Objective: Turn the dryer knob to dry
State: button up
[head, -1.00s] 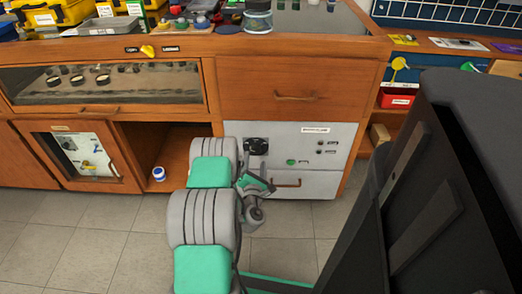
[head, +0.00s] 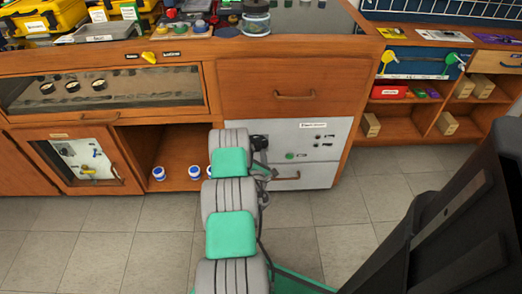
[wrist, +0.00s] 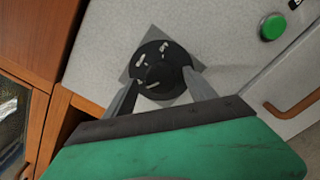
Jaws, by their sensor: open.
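A black round knob (wrist: 158,70) with white marks sits on a square grey plate on a light grey panel (head: 326,160). In the head view the knob (head: 259,142) is partly hidden by my arm. My gripper (wrist: 160,90) is open in front of it. In the wrist view one finger is at the knob's lower left and the other at its lower right. I cannot tell whether they touch it. The knob's marks and the panel's label (head: 313,125) are too small to read, so its setting is unclear.
A green button (wrist: 273,27) and a brown drawer handle (wrist: 293,104) are right of the knob. An open shelf with white-and-blue jars (head: 159,173) is to the left. A yellow handle (head: 148,57) is on the counter front. Floor is clear at left and right.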

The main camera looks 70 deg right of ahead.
jog(key=shift+c, duration=0.6)
jog(key=shift+s+d, duration=0.1)
jog(key=shift+s, duration=0.05)
jog(key=c, duration=1.3)
jog(key=shift+m, duration=0.3)
jog(key=m+p, duration=0.1)
jog(key=m, duration=1)
jog(key=shift+s+m, duration=0.1)
jog(key=shift+m, duration=0.3)
jog(key=m, duration=1.1)
jog(key=shift+m+p, duration=0.3)
